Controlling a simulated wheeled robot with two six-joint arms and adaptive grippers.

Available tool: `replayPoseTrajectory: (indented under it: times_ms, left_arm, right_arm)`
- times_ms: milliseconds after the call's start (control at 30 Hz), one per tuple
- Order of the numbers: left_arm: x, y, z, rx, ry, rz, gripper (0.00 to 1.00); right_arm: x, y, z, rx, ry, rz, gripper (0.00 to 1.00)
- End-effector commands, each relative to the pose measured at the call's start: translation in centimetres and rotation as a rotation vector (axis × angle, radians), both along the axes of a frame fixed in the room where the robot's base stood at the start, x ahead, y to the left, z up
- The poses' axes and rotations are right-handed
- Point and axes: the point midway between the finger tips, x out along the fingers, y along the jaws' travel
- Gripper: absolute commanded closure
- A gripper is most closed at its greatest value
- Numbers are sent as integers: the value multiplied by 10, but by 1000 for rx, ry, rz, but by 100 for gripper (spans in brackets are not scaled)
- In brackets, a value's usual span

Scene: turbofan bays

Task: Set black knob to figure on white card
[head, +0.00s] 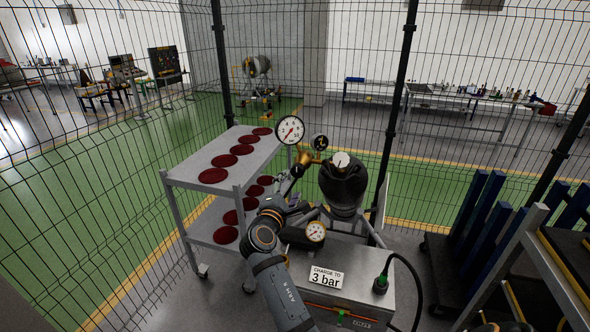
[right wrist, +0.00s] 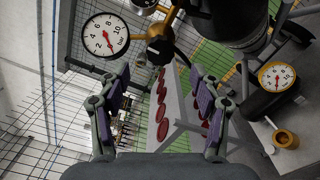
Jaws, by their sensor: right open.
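The white card (head: 326,278) reads "CHARGE TO 3 bar" and stands on the grey bench front. The black knob (right wrist: 159,50) sits on a brass regulator, beside a large white dial gauge (right wrist: 105,35); this gauge also shows in the head view (head: 290,130). Its red needle is near the low end of the scale. My right gripper (right wrist: 160,76) is open and empty, its two fingers on either side below the knob, apart from it. In the head view my right gripper (head: 287,186) is just below the regulator; the knob is hard to make out there. My left gripper is not in view.
A dark tank (head: 343,187) stands right of the regulator. A second brass gauge (head: 316,232) is lower, by the bench. A grey shelf cart (head: 205,172) with dark red discs is at left. Wire fence surrounds the area; a rack with blue bars (head: 478,225) stands right.

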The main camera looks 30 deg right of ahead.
Motion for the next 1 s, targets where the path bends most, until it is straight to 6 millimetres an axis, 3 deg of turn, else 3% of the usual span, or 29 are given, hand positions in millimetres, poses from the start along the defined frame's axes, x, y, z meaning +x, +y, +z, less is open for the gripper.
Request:
replayPoseTrajectory:
  times_ms: [200,400,567,833,1000]
  left_arm:
    - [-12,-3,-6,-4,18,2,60]
    - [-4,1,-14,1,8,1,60]
    - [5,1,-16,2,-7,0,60]
    - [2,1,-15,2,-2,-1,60]
    - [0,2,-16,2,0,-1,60]
  right_arm:
    - [28,-34,0,-6,-1,-1,35]
    - [53,-62,-2,-1,-1,1,35]
    - [63,-73,-1,1,0,2,35]
    - [64,-75,-1,2,-1,2,35]
    - [64,-75,-1,2,-1,2,55]
